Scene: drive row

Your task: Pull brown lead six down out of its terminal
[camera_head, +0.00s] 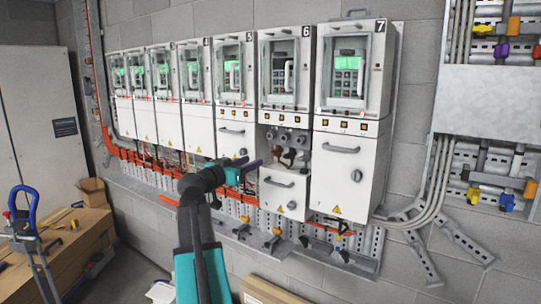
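Drive six (286,70) is the cabinet marked 6, second from the right in the row. Its lower cover (284,192) sits low, and the terminal area above it is exposed. Small dark and brown leads (289,158) show there below round terminals (286,137); they are too small to tell which one is the brown lead or how it is seated. My gripper (247,167) is in front of the row, to the left of the exposed terminals in the picture and apart from the leads as far as I can see. Its fingers are too small to tell open from shut.
Drive seven (352,70) stands on the right with its lower cover (342,178) closed. Orange-red ducting (142,158) and perforated rail run below the drives. Grey conduits (425,205) lie right.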

